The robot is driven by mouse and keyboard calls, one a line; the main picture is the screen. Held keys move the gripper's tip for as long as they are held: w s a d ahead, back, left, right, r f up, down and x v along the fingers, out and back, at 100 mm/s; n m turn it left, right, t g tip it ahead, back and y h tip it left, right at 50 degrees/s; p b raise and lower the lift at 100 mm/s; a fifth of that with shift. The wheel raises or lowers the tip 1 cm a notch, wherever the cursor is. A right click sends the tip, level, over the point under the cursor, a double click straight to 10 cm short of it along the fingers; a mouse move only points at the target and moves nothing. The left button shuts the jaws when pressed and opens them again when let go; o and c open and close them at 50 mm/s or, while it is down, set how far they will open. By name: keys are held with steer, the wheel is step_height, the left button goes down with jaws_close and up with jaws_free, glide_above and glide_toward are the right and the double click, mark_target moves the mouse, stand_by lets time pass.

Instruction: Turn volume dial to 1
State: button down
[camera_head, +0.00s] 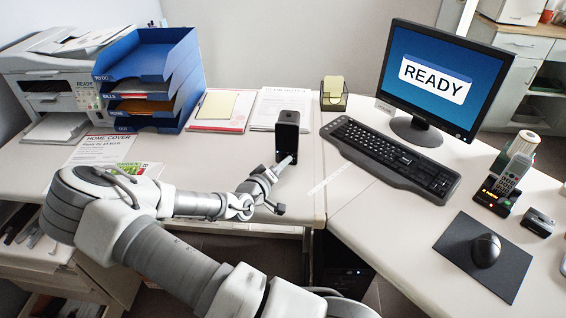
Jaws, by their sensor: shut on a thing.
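A small black speaker box (293,118) stands upright on the desk, left of the keyboard. My gripper (287,161) reaches in from the lower left and meets the lower front of the speaker. It is shut on the volume dial there. The dial is hidden behind the gripper's fingers, so its setting and any marks cannot be read.
A keyboard (390,158) and a monitor (436,76) reading READY stand to the right. Papers (272,94) lie behind the speaker, with a note holder (334,101) beside them. Blue trays (152,62) and a printer (57,75) are at left.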

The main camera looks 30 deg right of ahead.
steer(key=shift+n+h, duration=0.3)
steer(key=shift+n, duration=0.1)
steer(key=c, duration=0.7)
jaws_free()
